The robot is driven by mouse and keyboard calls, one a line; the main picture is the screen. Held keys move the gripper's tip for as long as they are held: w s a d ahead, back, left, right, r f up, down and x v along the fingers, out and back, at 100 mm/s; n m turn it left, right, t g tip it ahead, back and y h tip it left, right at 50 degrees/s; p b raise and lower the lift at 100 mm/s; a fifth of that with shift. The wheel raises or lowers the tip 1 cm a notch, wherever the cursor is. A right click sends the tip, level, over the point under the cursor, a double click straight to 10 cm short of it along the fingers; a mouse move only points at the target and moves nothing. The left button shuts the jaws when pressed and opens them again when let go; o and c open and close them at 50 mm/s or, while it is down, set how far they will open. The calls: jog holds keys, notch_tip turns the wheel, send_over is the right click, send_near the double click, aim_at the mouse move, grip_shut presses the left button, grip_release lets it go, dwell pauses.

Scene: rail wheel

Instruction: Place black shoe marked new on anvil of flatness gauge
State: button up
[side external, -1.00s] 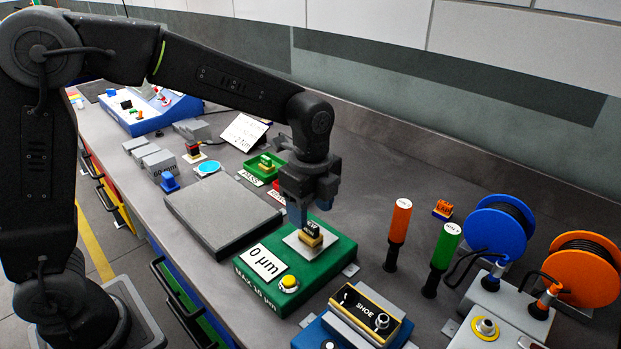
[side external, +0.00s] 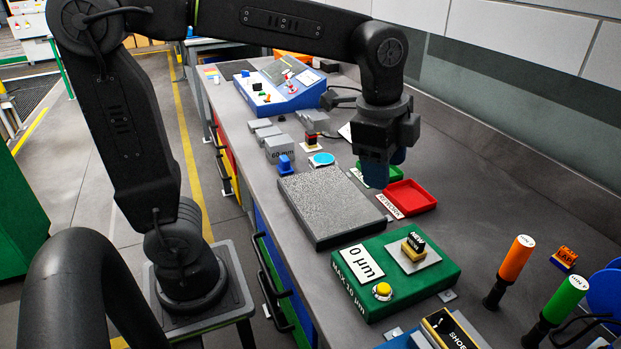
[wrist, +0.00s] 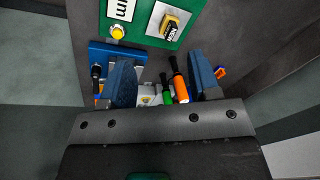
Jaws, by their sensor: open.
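The black shoe marked NEW (side external: 414,241), with a yellowish lower part, rests on the pale square anvil plate (side external: 426,260) of the green flatness gauge (side external: 440,281). It also shows on the plate in the wrist view (wrist: 171,27). The gauge has a 0 µm display (side external: 361,263) and a yellow button (side external: 382,290). My gripper (side external: 378,178) is up behind the gauge, above the tray area and apart from the shoe. In the wrist view its two blue fingers (wrist: 163,85) are spread with nothing held between them.
A grey surface plate (side external: 328,205) lies left of the gauge. A red REWORK tray (side external: 408,198) and a partly hidden green tray (side external: 384,172) are near my gripper. Orange (side external: 516,257) and green (side external: 566,299) handled tools stand at right. A SHOE box (side external: 450,329) is in front.

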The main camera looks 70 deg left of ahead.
jog(key=s+a+f+n+t, duration=0.1)
jog(key=s+a+n, duration=0.1)
jog(key=s+n, duration=0.3)
jog(key=s+a+f+n+t, duration=0.2)
jog(key=s+n, duration=0.4)
jog(key=shift+s+a+n+t, duration=0.3)
jog(key=shift+s, duration=0.05)
jog(key=shift+c, duration=0.4)
dwell(0.9)
